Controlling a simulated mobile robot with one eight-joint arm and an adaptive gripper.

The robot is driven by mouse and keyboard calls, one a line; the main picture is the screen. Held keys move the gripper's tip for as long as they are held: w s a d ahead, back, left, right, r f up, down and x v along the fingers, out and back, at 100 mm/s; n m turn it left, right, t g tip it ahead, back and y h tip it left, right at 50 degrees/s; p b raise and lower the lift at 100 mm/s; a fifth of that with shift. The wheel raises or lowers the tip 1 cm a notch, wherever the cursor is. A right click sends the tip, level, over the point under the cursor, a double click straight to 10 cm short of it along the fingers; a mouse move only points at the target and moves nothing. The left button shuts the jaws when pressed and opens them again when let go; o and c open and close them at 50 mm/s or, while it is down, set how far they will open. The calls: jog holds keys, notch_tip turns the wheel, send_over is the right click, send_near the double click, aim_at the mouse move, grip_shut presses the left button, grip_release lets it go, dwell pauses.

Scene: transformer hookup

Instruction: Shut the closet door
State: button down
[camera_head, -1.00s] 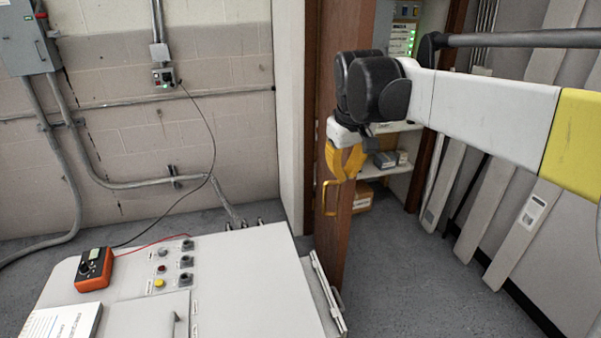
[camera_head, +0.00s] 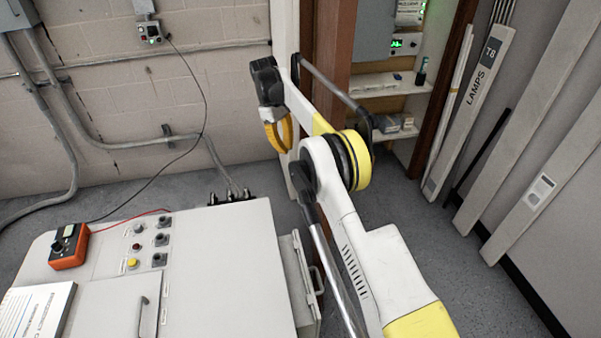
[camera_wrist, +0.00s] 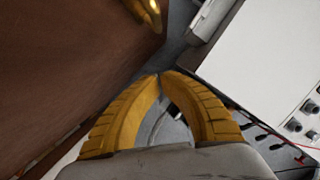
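The closet door (camera_head: 336,48) is brown wood and stands open, seen nearly edge-on in the head view. My arm hides its lower part and its handle there. In the wrist view the door's brown face (camera_wrist: 60,60) fills the left side, with the brass handle (camera_wrist: 152,10) at the top edge. My gripper (camera_head: 278,135) hangs just left of the door in the head view. Its yellow fingers (camera_wrist: 160,75) meet at the tips in the wrist view, with nothing between them. They are apart from the handle.
The closet's shelves (camera_head: 385,85) hold small boxes and a lit device. A white cabinet (camera_head: 235,255) with buttons and an orange meter (camera_head: 69,246) stands in front, left of my arm. Grey panels (camera_head: 530,110) lean at the right. Grey floor (camera_head: 410,230) is open before the closet.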

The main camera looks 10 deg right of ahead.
jog(key=s+d+f+b, duration=0.3)
jog(key=s+d+f, duration=0.1)
jog(key=f, duration=0.5)
jog(key=shift+s+d+b, duration=0.15)
jog(key=shift+s+b, duration=0.15)
jog(key=shift+s, duration=0.1)
jog(key=shift+f, duration=0.1)
